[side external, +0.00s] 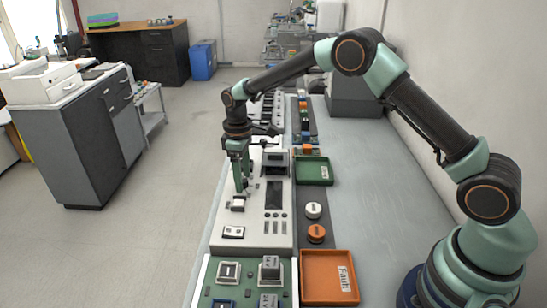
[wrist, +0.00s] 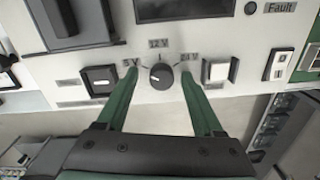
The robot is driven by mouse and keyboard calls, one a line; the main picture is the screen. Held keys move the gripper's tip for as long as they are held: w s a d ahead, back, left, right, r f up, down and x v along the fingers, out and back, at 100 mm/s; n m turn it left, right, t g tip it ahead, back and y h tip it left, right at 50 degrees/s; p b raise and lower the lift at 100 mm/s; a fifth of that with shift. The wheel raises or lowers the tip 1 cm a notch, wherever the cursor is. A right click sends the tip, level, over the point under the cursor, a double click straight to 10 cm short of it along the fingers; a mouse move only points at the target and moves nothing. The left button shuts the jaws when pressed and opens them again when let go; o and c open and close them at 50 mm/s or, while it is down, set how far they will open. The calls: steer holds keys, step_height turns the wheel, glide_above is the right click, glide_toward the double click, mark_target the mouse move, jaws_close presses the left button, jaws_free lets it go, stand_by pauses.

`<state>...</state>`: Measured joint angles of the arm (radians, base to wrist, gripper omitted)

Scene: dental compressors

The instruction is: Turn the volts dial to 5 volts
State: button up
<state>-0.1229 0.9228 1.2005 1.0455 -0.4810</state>
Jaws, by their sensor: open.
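The volts dial (wrist: 160,76) is a round black knob on a light panel in the wrist view. Labels 5V (wrist: 130,63), 12V and 24V run around it from left through top to right. A small light mark shows on the knob, but I cannot tell for sure which label it points at. My gripper (wrist: 159,85) is open, its green fingers on either side of the dial with gaps between them and the knob. In the side external view my gripper (side external: 241,186) points down over the white panel (side external: 280,232), and it hides the dial.
A black rocker switch (wrist: 99,80) sits left of the dial and a white switch (wrist: 216,71) right of it. Green (side external: 314,171) and orange (side external: 328,278) trays and two round buttons lie right of the panel. The grey bench top (side external: 370,210) has free room.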

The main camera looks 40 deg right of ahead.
mark_target(244, 178)
step_height(244, 178, up, 12)
steer(key=shift+w, duration=0.15)
stand_by(0.4)
steer(key=shift+r, duration=0.1)
steer(key=s+d+r+m+t, duration=0.3)
steer(key=s+d+r, duration=0.1)
steer(key=s+r, duration=0.65)
steer(key=s+d+f+m+t, duration=0.1)
steer(key=s+m, duration=0.1)
steer(key=s, duration=0.4)
steer(key=s+d+f+m+t, duration=0.1)
steer(key=s+m+t, duration=0.1)
steer(key=s, duration=0.5)
steer(key=shift+s+d+f, duration=0.15)
steer(key=shift+d+f, duration=0.05)
steer(key=shift+f, duration=0.1)
